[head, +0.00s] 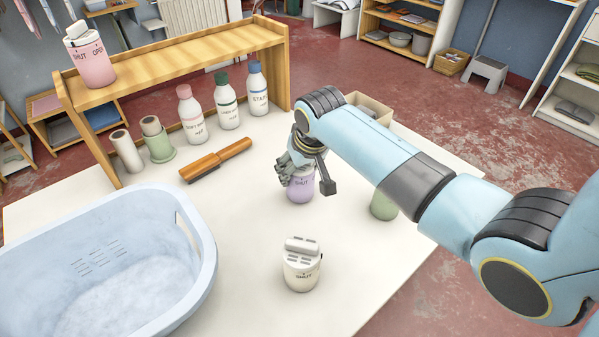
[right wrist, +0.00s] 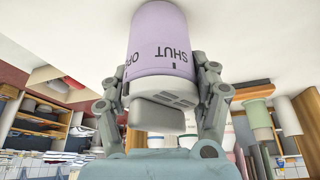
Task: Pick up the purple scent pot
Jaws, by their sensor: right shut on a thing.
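The purple scent pot (head: 301,187) stands on the white table in the head view, under my right gripper (head: 301,168). In the right wrist view the pot (right wrist: 160,38) fills the top middle, with "SHUT" on its side and a grey slotted cap (right wrist: 157,115) toward the wrist. My right gripper (right wrist: 163,92) is shut on the purple scent pot, one finger on each side near its top. Whether the pot's base touches the table is hard to tell. My left gripper is not in view.
A white pot (head: 301,269) stands nearer, and a green pot (head: 383,206) is partly behind my right arm. A blue laundry basket (head: 205,240) is at the left. A wooden brush (head: 215,160), several bottles (head: 227,108) and a shelf with a pink pot (head: 92,64) are behind.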

